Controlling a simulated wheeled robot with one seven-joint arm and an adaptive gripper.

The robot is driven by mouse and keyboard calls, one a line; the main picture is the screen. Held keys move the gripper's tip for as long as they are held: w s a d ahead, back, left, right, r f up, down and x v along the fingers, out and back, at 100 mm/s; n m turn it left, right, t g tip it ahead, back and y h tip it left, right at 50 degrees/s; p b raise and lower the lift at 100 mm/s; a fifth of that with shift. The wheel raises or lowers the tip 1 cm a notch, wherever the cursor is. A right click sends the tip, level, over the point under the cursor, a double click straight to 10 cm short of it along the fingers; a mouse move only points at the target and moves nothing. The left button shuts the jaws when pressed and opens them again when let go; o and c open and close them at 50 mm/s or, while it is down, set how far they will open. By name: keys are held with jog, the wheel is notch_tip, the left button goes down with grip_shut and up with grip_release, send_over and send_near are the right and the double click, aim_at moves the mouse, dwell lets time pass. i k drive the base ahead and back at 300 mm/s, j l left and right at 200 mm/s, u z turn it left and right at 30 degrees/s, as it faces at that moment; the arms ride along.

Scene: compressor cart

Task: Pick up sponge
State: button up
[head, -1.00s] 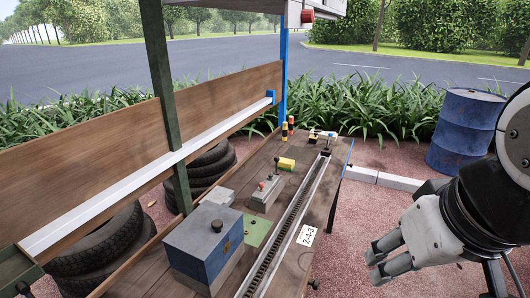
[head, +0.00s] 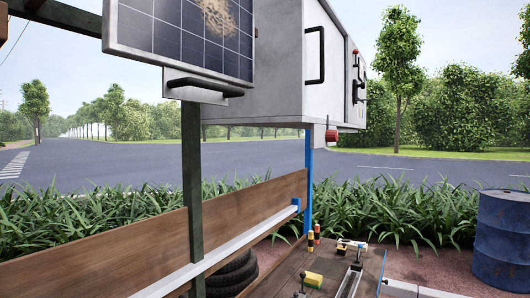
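A small yellow block (head: 313,279), which looks like the sponge, lies on the wooden bench (head: 283,279) near the bottom edge of the head view. It is small here and its details are hard to make out. My gripper is not in the head view, so its place relative to the block does not show.
A white cabinet (head: 280,70) with a soiled solar panel (head: 180,35) hangs above the bench. A green post (head: 193,180) and a blue post (head: 308,180) stand nearby. Small striped cylinders (head: 311,243) stand behind the block. A blue barrel (head: 503,240) stands at right.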

aim_at(312, 280)
jog(key=i+l+u, duration=0.1)
jog(key=i+l, duration=0.2)
jog(key=i+l+u, duration=0.1)
jog(key=i+l, duration=0.2)
jog(key=i+l+u, duration=0.1)
jog(key=i+l, duration=0.2)
jog(key=l, duration=0.15)
jog(key=i+l+u, duration=0.15)
jog(key=l, duration=0.25)
jog(key=i+l+u, duration=0.1)
jog(key=i+l, duration=0.25)
jog(key=i+l+u, duration=0.1)
jog(key=i+l, duration=0.15)
jog(key=l, duration=0.25)
jog(key=i+l+u, duration=0.1)
jog(key=l, duration=0.35)
jog(key=i+l+u, duration=0.1)
jog(key=i+l, duration=0.2)
jog(key=l, duration=0.2)
